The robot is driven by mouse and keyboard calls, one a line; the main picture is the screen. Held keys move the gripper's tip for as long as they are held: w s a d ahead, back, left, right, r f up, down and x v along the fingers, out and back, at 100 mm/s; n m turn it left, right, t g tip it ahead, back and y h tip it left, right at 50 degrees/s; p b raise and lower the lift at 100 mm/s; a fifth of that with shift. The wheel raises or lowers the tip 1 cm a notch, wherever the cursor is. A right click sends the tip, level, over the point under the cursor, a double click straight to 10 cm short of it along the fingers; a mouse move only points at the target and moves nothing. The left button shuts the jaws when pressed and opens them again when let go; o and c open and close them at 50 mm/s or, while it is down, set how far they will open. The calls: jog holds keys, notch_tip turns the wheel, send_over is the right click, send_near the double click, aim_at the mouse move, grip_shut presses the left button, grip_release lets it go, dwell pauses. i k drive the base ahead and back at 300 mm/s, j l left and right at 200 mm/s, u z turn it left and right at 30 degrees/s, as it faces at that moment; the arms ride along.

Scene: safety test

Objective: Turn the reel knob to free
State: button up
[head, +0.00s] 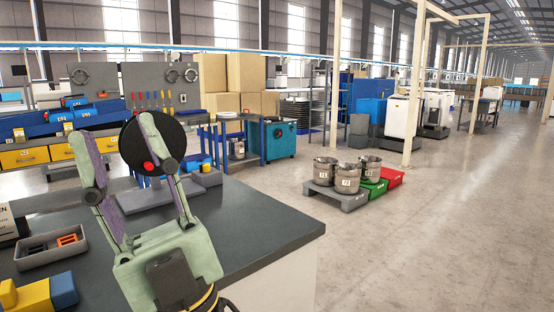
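The reel is a large black disc (169,138) on a grey stand (147,194) on the dark worktop. A small red knob (149,167) shows on the disc's face near its lower left. My gripper (114,135) is in front of the reel, with its two fingers pointing up and spread wide apart. The right finger overlaps part of the disc. Whether any finger touches the reel or knob cannot be told. Any marking for the knob's position is too small to read.
On the dark worktop (257,220), a grey tray (50,254) holds small orange and dark parts. A yellow and blue block (38,294) lies at the front left, and a printed sign (6,225) stands at the left edge. The worktop's right side is clear.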

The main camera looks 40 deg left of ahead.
aim_at(206, 167)
jog(key=i+z, duration=0.35)
jog(key=i, duration=1.1)
jog(key=i+u, duration=0.25)
jog(key=i, duration=0.45)
jog(key=i+l+u, duration=0.25)
jog(key=i, duration=0.45)
jog(key=i+u, duration=0.75)
jog(key=i+l+u, duration=0.15)
jog(key=i+u, duration=0.4)
jog(key=u, duration=0.3)
jog(key=i+l+u, duration=0.1)
jog(key=u, duration=0.4)
jog(key=i+l+u, duration=0.15)
jog(key=u, duration=0.35)
jog(key=i+l+u, duration=0.15)
jog(key=u, duration=0.2)
jog(key=i+l+u, duration=0.5)
jog(key=u, duration=0.2)
jog(key=i+j, duration=0.15)
jog(key=i, duration=0.35)
jog(key=i+j+u, duration=0.1)
jog(key=i, duration=0.4)
jog(key=j, duration=0.1)
